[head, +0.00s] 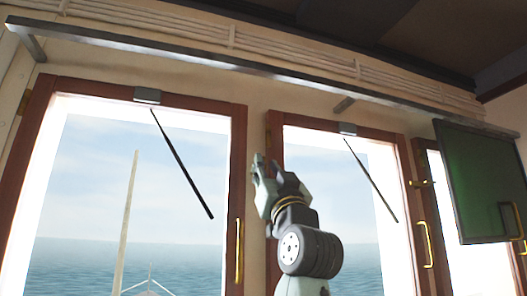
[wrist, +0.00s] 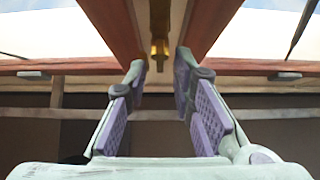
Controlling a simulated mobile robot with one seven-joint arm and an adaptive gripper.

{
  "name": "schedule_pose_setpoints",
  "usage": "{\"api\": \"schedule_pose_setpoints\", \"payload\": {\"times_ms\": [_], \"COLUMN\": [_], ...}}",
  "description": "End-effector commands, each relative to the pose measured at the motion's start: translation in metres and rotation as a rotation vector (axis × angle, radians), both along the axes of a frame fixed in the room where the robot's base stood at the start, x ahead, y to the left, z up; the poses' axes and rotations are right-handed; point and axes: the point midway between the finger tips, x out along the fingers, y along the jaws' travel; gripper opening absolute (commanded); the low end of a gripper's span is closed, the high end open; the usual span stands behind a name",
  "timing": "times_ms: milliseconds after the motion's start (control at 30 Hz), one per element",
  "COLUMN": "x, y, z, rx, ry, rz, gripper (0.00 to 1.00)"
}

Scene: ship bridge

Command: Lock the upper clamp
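A brass clamp (wrist: 160,48) shows in the wrist view on the pale strip between two reddish-brown window frames, near the top middle. My gripper (wrist: 160,72) is open, with its two purple-padded fingers apart and the clamp in line with the gap between them. I cannot tell whether the fingers reach around the clamp or stop short of it. In the head view my gripper (head: 262,168) is raised in front of the post between the left and middle windows. It hides the clamp there. Whether the clamp is locked cannot be told.
In the head view, brass handles stand on the left window (head: 238,250) and middle window (head: 428,243). A similar brass clamp (head: 421,184) sits farther right. A dark green screen (head: 485,180) hangs at the right. A long dark rail (head: 250,65) runs above the windows.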

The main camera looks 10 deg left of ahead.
Motion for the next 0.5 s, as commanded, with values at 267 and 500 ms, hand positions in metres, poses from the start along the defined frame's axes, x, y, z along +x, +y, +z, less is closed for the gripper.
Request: {"api": "schedule_pose_setpoints", "payload": {"times_ms": [267, 500], "x": [0.02, 0.022], "y": [0.014, 0.016], "z": [0.026, 0.027], "rx": [0.001, 0.001], "ry": [0.0, -0.001], "rz": [0.002, 0.0], "gripper": [0.23, 0.23]}}
